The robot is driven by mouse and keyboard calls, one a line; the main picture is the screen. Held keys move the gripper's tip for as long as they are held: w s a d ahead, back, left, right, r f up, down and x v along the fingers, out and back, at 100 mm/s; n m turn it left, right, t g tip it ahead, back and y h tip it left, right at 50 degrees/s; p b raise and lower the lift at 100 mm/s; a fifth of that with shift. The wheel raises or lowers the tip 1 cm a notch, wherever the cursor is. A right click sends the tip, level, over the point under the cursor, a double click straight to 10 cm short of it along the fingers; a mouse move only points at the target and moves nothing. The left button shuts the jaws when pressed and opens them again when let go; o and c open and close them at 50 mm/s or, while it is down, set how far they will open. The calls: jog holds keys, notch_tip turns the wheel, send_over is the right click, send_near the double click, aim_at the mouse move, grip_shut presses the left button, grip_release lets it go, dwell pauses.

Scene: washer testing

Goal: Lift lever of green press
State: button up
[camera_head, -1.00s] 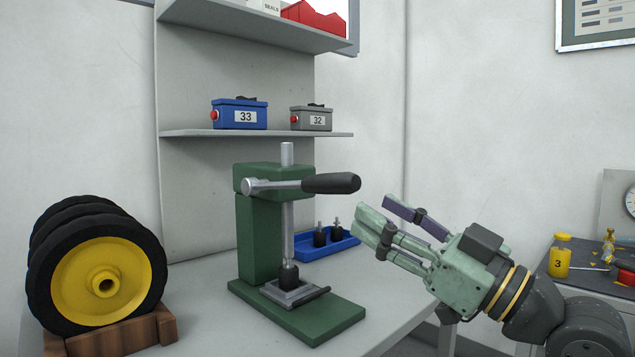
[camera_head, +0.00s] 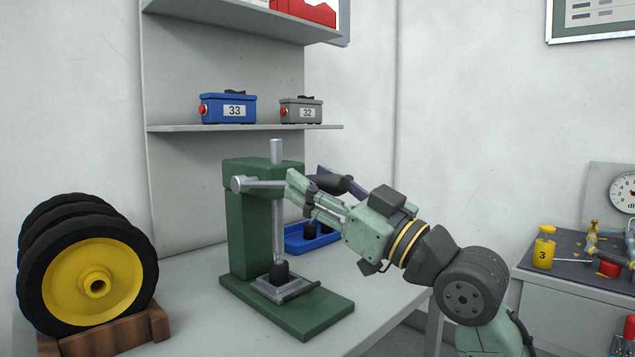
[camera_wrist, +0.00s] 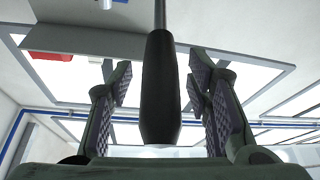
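The green press (camera_head: 240,235) stands on the grey table. Its silver ram (camera_head: 278,225) runs down to a black part on the base plate. Its lever (camera_head: 262,185) sticks out to the right, roughly level, from a silver hub. The black lever handle (camera_wrist: 160,90) shows in the wrist view between the two fingers, with gaps on both sides. My gripper (camera_head: 305,183) is at the handle, open around it, and hides most of it in the head view. In the wrist view my gripper (camera_wrist: 162,100) has its padded fingers apart on either side of the handle.
Black wheels with yellow hubs (camera_head: 95,280) stand in a wooden rack at the left. A blue tray (camera_head: 300,243) lies behind the press. The shelf (camera_head: 185,128) above holds a blue box (camera_head: 228,108) and a grey box (camera_head: 301,110). A side table with a yellow bottle (camera_head: 543,250) stands at the right.

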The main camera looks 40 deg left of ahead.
grip_shut()
dwell(0.3)
dwell(0.4)
